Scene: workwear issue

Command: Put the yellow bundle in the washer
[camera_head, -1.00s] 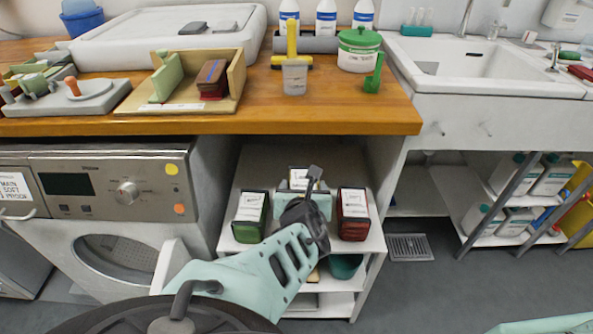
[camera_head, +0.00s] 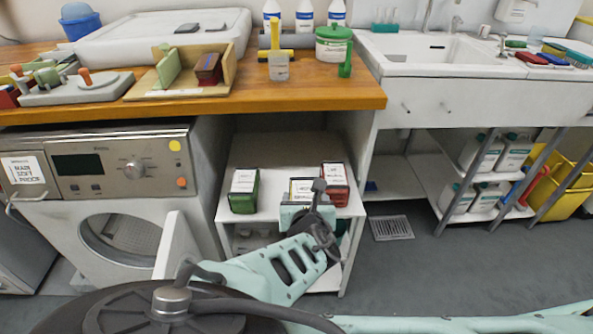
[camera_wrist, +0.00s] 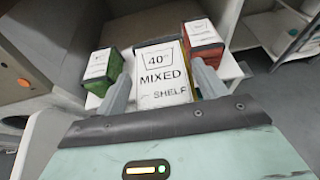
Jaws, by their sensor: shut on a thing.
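My gripper (camera_wrist: 160,85) is shut on a bundle with a white label reading "40° MIXED SHELF" (camera_wrist: 163,75). The same bundle shows in the head view (camera_head: 301,187), in front of the shelf row. The washer (camera_head: 105,172) is at the left, under the counter. Its round opening (camera_head: 120,238) is exposed, and a white door panel (camera_head: 178,247) stands out at its right side.
The shelf unit (camera_head: 270,208) stands right of the washer. The wooden counter (camera_head: 290,95) above carries trays and bottles. A sink (camera_head: 440,50) and a rack with white jugs (camera_head: 485,150) are on the right. The grey floor (camera_head: 410,270) is clear around a drain grate (camera_head: 391,228).

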